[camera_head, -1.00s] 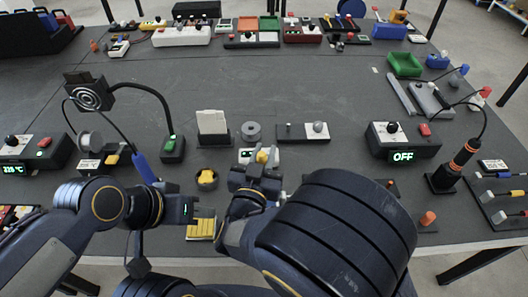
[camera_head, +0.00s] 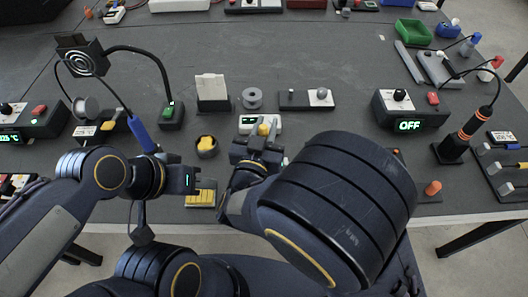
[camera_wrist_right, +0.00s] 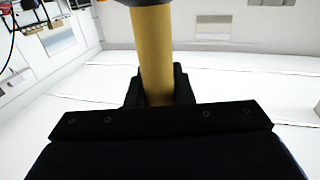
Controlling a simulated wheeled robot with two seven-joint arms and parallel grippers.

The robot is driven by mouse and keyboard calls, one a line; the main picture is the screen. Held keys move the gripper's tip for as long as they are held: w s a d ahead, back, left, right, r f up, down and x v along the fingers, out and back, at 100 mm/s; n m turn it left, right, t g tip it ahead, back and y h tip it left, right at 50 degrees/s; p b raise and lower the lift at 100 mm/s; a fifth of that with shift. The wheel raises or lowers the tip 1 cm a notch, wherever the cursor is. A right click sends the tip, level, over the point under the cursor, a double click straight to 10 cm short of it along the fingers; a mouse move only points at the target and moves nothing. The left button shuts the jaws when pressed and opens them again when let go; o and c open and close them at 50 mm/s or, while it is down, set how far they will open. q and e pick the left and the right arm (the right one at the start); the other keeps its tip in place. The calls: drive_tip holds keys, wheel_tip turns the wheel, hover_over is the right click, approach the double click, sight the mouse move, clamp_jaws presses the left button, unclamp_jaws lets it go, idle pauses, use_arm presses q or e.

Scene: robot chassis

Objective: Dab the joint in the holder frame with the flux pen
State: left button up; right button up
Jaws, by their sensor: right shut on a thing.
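My right gripper (camera_head: 257,152) is shut on a yellow cylinder, seemingly the flux pen (camera_head: 263,129). It stands upright between the jaws in the right wrist view (camera_wrist_right: 155,55); its tip is out of sight. Behind it on the table is a small white device (camera_head: 246,120), partly hidden by the gripper. My left gripper (camera_head: 188,181) is low at centre left, beside a yellow ribbed block (camera_head: 201,196); nothing is clearly seen in it, and its jaw opening is unclear. I cannot make out the joint or surely identify the holder frame; a white upright plate in a dark base (camera_head: 212,93) stands behind.
A blue-handled tool (camera_head: 142,135) with a cable stands behind my left wrist. A black unit reading OFF (camera_head: 409,110) and an orange-banded iron in a stand (camera_head: 459,139) are at right. A spool (camera_head: 252,98) and dark plate (camera_head: 300,100) lie behind my right gripper.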

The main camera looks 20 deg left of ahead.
drive_tip(key=shift+f+b, duration=0.35)
drive_tip(key=shift+f, duration=0.05)
wheel_tip(320, 180, up, 8)
drive_tip(key=p, duration=0.5)
drive_tip(key=shift+f+p, duration=0.2)
drive_tip(key=shift+p, duration=0.15)
